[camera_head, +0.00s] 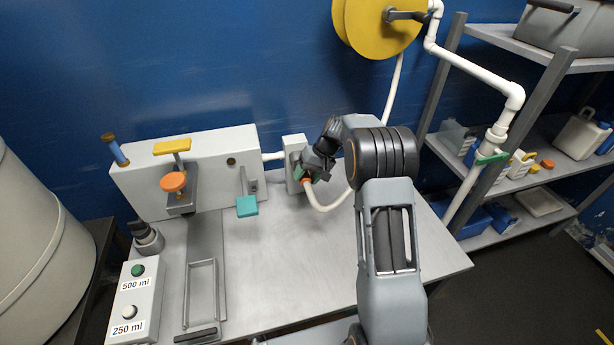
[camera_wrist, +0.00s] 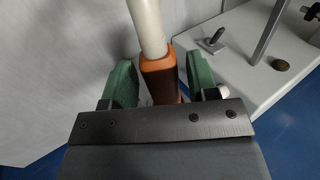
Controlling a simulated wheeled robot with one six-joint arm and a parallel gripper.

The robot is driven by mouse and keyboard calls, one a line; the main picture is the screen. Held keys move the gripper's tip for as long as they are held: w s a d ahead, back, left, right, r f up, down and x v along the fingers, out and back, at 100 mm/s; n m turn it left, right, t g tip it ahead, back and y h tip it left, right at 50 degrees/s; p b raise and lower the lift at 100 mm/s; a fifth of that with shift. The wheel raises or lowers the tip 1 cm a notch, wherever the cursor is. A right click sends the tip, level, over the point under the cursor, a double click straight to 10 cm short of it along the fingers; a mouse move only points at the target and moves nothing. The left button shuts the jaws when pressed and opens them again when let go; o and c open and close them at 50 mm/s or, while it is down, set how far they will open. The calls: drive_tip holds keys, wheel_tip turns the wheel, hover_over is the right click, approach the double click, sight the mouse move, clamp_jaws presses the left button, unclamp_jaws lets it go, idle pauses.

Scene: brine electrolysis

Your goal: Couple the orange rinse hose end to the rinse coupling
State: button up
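The orange rinse hose end (camera_head: 306,184) is at the front of the white upright block (camera_head: 295,147) on the back of the bench, where the rinse coupling seems to be. A white hose (camera_head: 330,205) loops from it up to the yellow reel. My gripper (camera_head: 307,176) is at this block.
A yellow reel (camera_head: 376,22) hangs on the blue wall. Left of the block is a grey-white housing (camera_head: 215,160) with a yellow handle, orange knob and teal lever (camera_head: 247,206). A button box (camera_head: 137,300) stands front left. Shelves (camera_head: 560,190) and white piping are right. The bench's middle is clear.

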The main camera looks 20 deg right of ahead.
drive_tip(key=shift+o, duration=0.6)
drive_tip(key=v, duration=1.4)
drive_tip(key=s+f+m+h, duration=0.3)
drive_tip(key=s+f, duration=0.2)
drive_tip(key=s, duration=0.1)
drive_tip(key=s+a+r+n+t+h, duration=0.1)
drive_tip(key=s+a, duration=0.3)
drive_tip(key=s, duration=0.6)
drive_tip(key=s+a+r+n+t+h, duration=0.2)
drive_tip(key=s+a+r, duration=0.1)
drive_tip(key=s, duration=0.8)
drive_tip(key=shift+s+a+t+b, duration=0.3)
drive_tip(key=shift+a+b, duration=0.05)
drive_tip(key=shift+a, duration=0.05)
